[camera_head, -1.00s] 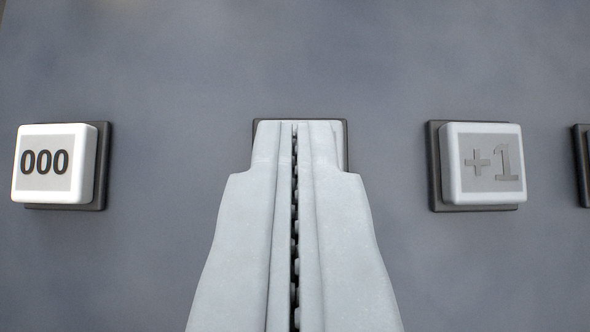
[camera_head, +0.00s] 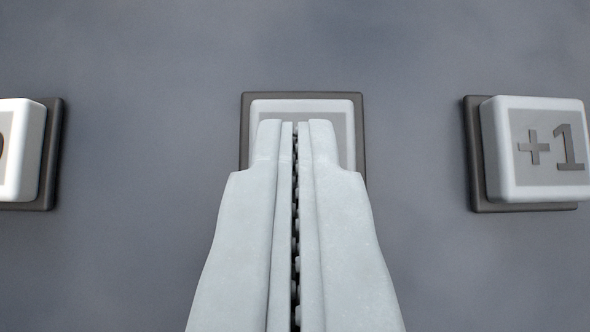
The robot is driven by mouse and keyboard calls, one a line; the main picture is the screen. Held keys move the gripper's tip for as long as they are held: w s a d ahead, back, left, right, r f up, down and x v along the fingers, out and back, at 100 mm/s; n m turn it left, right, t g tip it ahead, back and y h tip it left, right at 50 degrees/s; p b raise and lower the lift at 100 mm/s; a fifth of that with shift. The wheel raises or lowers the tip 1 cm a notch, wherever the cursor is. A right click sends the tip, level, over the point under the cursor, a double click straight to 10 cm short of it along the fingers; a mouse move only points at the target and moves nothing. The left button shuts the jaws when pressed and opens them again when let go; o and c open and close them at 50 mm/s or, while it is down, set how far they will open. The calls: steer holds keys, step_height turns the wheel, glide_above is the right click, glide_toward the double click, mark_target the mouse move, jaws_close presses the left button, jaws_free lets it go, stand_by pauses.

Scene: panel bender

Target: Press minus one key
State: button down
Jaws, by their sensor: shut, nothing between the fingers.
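A white square key (camera_head: 345,108) in a dark square frame is at the centre, with a grey label area on its face. My gripper (camera_head: 295,124) is shut and empty, and its fingertips lie over the middle of this key. The fingers hide most of the face, so its marking cannot be read. I cannot tell for sure whether the fingertips touch the key or how far it is sunk in its frame.
A white key marked "+1" (camera_head: 540,150) stands out from its dark base at the right. Another white key (camera_head: 22,150) is cut off at the left edge. The grey panel (camera_head: 420,60) between the keys is flat and clear.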

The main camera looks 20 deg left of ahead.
steer(key=shift+w+f, duration=0.1)
steer(key=shift+f, duration=0.45)
steer(key=r, duration=0.4)
steer(key=shift+s+d+r, duration=0.1)
steer(key=shift+s+r, duration=0.15)
steer(key=shift+s, duration=0.15)
steer(key=v, duration=1)
steer(key=shift+r, duration=0.25)
stand_by(2.1)
